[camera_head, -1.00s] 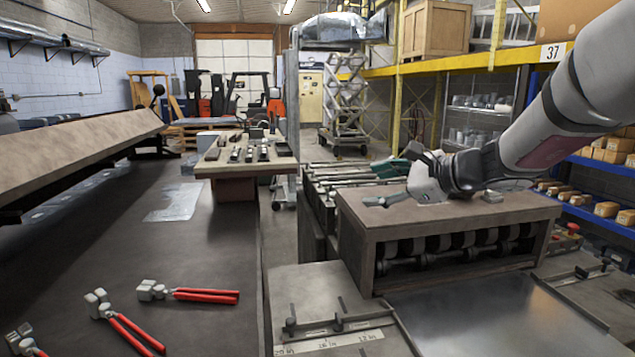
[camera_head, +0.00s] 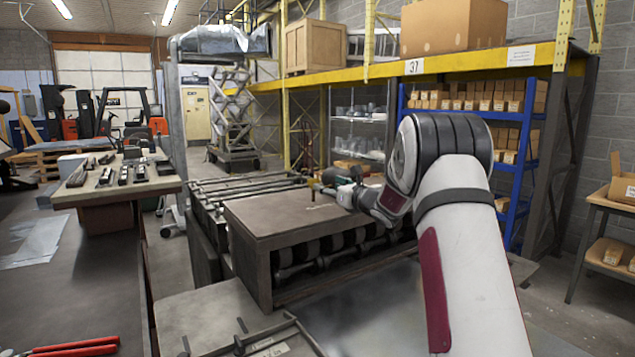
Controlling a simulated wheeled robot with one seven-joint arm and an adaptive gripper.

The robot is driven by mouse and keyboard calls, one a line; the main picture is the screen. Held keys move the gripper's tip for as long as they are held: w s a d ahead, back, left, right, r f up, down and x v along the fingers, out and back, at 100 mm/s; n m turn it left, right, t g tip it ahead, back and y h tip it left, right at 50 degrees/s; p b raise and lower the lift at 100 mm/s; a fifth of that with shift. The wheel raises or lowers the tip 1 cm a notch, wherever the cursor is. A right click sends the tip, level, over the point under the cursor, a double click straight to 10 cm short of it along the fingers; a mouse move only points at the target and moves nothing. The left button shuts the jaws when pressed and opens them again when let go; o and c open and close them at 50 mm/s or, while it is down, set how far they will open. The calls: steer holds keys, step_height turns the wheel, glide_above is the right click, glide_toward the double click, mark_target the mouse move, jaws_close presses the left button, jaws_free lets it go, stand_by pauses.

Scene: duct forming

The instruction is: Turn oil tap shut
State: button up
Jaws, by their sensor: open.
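My gripper (camera_head: 334,188) is at the far right edge of the brown top of the roller machine (camera_head: 262,212), small and seen partly from behind my arm. Its jaws are open. A small brass-coloured upright piece (camera_head: 316,191) stands right by the fingertips; it may be the oil tap, but it is too small to be sure. A green part shows just behind the gripper. I cannot tell whether the fingers touch the brass piece or which way any handle points. My forearm hides the machine's right end.
Long bars (camera_head: 245,185) lie behind the machine. A bench with dark tools (camera_head: 120,175) stands to the left. Blue shelving (camera_head: 520,180) with boxes is behind my arm. A red-handled tool (camera_head: 75,348) lies at the lower left. The aisle beyond the machine is clear.

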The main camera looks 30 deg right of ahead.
mark_target(314, 180)
steer(key=w, duration=0.7)
steer(key=shift+w+a, duration=0.15)
steer(key=shift+w, duration=0.05)
steer(key=c, duration=1.1)
